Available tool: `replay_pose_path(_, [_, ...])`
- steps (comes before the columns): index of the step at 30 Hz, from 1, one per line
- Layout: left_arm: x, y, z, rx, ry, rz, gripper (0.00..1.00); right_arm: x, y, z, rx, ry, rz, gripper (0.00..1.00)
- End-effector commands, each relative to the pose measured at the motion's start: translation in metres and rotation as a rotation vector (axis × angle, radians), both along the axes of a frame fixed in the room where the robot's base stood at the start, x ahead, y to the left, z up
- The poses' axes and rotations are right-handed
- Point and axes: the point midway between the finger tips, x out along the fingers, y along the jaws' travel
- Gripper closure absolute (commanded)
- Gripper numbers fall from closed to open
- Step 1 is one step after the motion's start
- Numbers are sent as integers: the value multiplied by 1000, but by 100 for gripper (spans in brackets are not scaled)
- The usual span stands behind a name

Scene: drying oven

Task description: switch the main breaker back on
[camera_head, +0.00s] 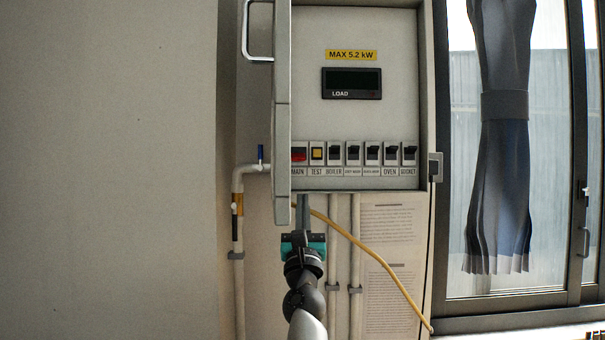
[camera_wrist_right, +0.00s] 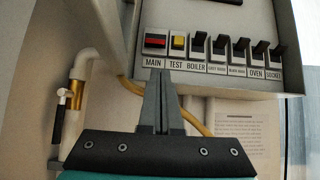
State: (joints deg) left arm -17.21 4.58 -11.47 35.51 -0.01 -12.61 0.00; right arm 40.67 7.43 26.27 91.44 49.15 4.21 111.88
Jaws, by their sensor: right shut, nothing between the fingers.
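The main breaker (camera_head: 299,155) is the leftmost switch in the bottom row of the open electrical panel, with a red part and the label MAIN below it. It also shows in the right wrist view (camera_wrist_right: 154,41), its red part below a dark upper part. My right gripper (camera_head: 303,200) is shut and empty, pointing up just below the panel's lower edge. In the right wrist view its fingertips (camera_wrist_right: 161,75) sit below the MAIN and TEST labels, apart from the switch. My left gripper is in neither view.
Right of the main breaker are a yellow TEST button (camera_head: 317,153) and several black switches (camera_head: 372,154). The load display (camera_head: 352,83) above is dark. The open panel door (camera_head: 282,100) stands at the left. A yellow cable (camera_head: 375,258) and pipes (camera_head: 333,250) run below.

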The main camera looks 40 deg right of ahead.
Motion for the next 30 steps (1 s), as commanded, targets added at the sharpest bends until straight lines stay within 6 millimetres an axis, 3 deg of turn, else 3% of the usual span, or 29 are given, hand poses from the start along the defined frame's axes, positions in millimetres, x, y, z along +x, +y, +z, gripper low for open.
replay_pose_path(14, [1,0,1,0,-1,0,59,3,-4,6,3,-5,1,100])
replay_pose_path(30, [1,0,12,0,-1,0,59,43,-38,53,2,-3,-1,100])
